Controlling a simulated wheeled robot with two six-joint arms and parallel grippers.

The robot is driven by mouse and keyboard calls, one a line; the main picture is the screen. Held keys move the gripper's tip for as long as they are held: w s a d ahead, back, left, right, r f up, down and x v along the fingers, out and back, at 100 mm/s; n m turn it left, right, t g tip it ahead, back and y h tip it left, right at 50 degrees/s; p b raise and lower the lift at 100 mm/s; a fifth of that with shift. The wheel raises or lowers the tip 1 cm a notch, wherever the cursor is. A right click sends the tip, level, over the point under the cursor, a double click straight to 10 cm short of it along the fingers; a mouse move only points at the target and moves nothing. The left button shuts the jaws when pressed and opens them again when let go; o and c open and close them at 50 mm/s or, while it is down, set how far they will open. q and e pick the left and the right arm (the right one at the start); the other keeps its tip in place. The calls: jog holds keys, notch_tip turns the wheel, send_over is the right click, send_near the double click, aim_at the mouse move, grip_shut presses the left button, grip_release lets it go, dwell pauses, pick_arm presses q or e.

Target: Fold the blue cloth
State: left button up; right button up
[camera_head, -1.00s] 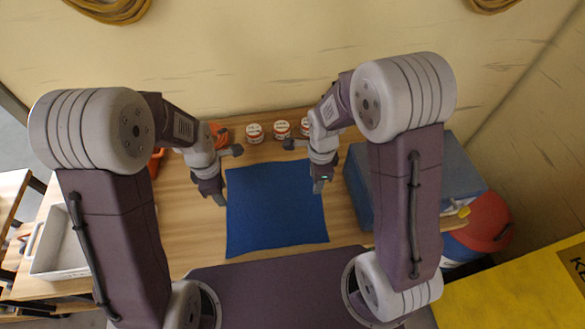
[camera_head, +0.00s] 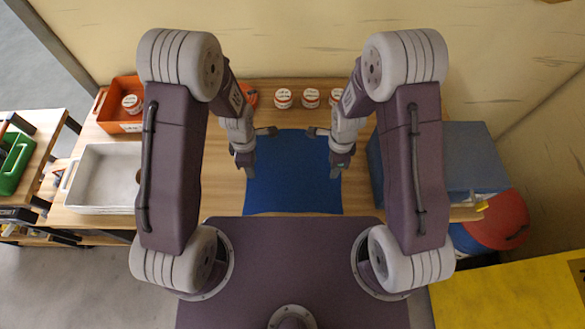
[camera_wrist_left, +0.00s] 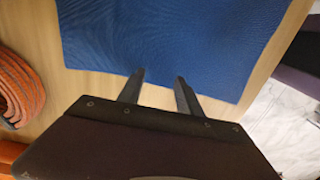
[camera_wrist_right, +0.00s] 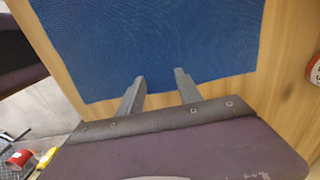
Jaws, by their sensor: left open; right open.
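The blue cloth (camera_head: 293,180) lies flat and spread out on the wooden table between my two arms. It also shows in the left wrist view (camera_wrist_left: 180,40) and in the right wrist view (camera_wrist_right: 150,40). My left gripper (camera_head: 248,172) is at the cloth's left edge; its two fingers (camera_wrist_left: 160,78) are apart with nothing between them, tips by the cloth's edge. My right gripper (camera_head: 335,172) is at the cloth's right edge; its fingers (camera_wrist_right: 158,76) are also apart and empty, tips by the edge. Whether the fingertips touch the cloth I cannot tell.
Several white jars (camera_head: 283,98) stand behind the cloth. An orange bin (camera_head: 119,110) and a grey-white tray (camera_head: 103,178) are at the left. A blue-grey box (camera_head: 460,160) and a red round object (camera_head: 497,219) are at the right. A green container (camera_head: 15,165) is far left.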

pick_arm(q)
jog(key=shift+w+d+f, duration=0.1)
jog(key=shift+d+f, duration=0.05)
jog(key=shift+f, duration=0.05)
pick_arm(e)
jog(key=shift+w+d+f, duration=0.1)
jog(key=shift+d+f, duration=0.1)
jog(key=shift+f, duration=0.05)
jog(key=shift+a, duration=0.1)
pick_arm(q)
grip_shut()
pick_arm(e)
grip_shut()
jog(key=shift+r, duration=0.1)
